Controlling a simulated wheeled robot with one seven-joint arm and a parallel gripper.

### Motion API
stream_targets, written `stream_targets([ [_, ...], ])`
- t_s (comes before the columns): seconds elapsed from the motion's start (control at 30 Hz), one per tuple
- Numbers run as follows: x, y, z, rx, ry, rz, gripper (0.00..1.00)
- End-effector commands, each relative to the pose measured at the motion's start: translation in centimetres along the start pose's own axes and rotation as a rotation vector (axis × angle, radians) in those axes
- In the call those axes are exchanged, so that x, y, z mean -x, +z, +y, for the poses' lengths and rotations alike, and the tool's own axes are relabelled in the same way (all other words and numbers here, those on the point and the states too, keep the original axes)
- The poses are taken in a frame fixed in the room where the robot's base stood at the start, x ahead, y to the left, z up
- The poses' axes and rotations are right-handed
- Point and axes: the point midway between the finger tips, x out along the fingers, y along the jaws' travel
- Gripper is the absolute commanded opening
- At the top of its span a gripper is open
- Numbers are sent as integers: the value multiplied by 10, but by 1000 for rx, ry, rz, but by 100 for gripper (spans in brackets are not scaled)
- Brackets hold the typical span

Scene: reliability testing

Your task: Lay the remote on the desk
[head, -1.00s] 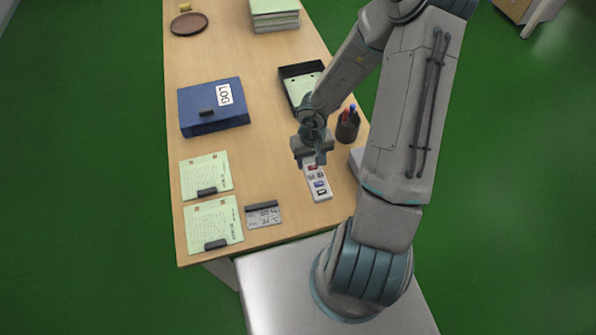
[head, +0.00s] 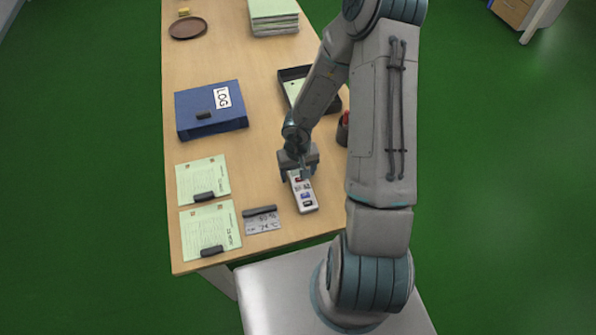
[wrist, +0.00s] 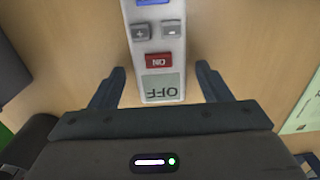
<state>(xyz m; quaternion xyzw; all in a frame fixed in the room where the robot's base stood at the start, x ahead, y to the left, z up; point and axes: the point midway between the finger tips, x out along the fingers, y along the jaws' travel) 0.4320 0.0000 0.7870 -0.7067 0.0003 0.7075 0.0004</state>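The remote (head: 306,201) is a slim white bar with coloured buttons, lying on the desk (head: 262,150) near its front right part. In the wrist view the remote (wrist: 158,40) shows a blue key, two grey keys, a red ON key and a label reading OFF, upside down. My gripper (head: 303,172) is over the far end of the remote. In the wrist view the fingers of my gripper (wrist: 161,72) stand apart, one on each side of the remote, with a strip of desk visible on both sides. My gripper is open.
A grey card with a dark clip (head: 262,220) and two clipped green sheets (head: 203,178) lie left of the remote. A blue LOG binder (head: 190,112) is farther back. A black tray (head: 292,73) and a pen cup (head: 342,130), partly hidden by my arm, stand behind right.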

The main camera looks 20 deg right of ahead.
Motion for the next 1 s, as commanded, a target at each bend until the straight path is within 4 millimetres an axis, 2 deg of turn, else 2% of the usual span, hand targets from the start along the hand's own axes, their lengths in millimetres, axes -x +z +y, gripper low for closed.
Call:
stream_targets([
  [0.23,1,0,0,0,0,1,70],
  [0.37,12,-1,0,-1,0,2,70],
  [0.8,100,0,1,-2,0,2,70],
  [1.0,119,-1,0,0,0,4,70],
])
